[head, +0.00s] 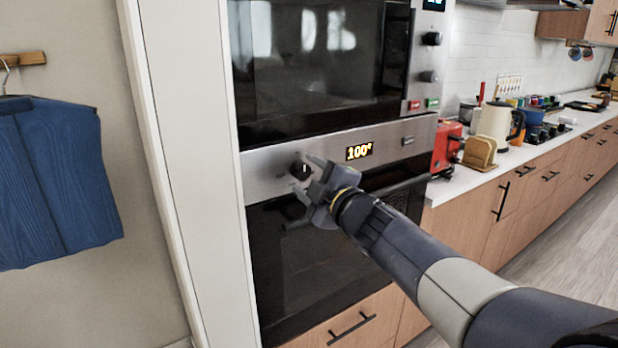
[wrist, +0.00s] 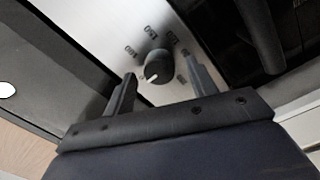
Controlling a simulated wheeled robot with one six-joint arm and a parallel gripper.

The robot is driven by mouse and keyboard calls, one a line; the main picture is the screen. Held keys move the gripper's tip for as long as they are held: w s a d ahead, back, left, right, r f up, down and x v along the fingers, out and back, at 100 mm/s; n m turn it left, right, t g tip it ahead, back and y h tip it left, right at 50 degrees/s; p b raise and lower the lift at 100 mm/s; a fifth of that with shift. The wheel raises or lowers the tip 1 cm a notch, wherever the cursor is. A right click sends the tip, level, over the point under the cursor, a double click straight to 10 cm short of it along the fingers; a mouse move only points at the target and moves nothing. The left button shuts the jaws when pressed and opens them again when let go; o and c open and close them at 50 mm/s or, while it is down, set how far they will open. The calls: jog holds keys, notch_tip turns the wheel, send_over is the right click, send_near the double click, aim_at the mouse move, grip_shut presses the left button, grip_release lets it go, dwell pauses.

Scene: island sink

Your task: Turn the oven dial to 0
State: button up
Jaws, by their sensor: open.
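The oven dial (head: 300,169) is a round black knob on the left part of the oven's steel control panel (head: 270,185). The display (head: 359,151) to its right reads 100°. My gripper (head: 306,192) is open in front of the panel at the dial. In the wrist view its two fingers (wrist: 160,82) stand on either side of the dial, apart from it. The oven door (head: 310,270) is dark glass and shut.
A microwave (head: 320,55) with its own knobs sits above the oven. A wooden drawer (head: 345,325) is below it. A red toaster (head: 446,147) and a kettle (head: 495,125) stand on the counter at right. A blue garment (head: 60,185) hangs at left.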

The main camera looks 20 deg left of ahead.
jog(key=v, duration=1)
jog(key=shift+s+d, duration=0.2)
jog(key=shift+d, duration=0.1)
jog(key=x, duration=1.1)
jog(key=shift+s, duration=0.1)
